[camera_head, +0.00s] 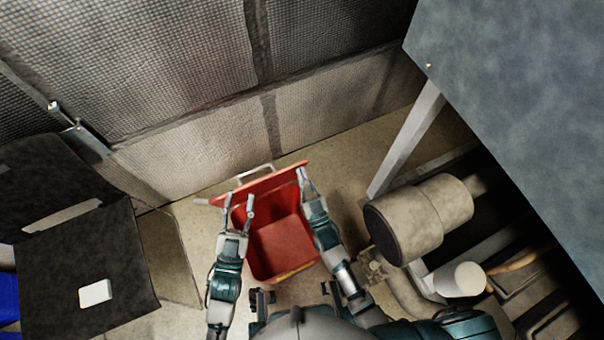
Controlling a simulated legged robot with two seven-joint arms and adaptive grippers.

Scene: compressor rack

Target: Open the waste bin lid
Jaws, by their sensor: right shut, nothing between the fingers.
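The red waste bin (281,241) stands on the floor in front of me, and I see into its red interior. Its red lid (262,186) is raised at the far side, with a pale handle (256,172) along its far edge. My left gripper (239,202) is open, its two fingers apart near the left part of the lid. Whether it touches the lid I cannot tell. My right gripper (302,174) is shut and empty at the lid's right end, touching it or very close. My arms hide parts of the bin's sides.
A mesh-covered wall (190,150) rises behind the bin. A dark chair-like object (85,255) with a small white item (95,293) stands at left. Cylindrical machinery (420,217) and a large grey-blue panel (520,90) crowd the right. Some floor (195,225) is bare left of the bin.

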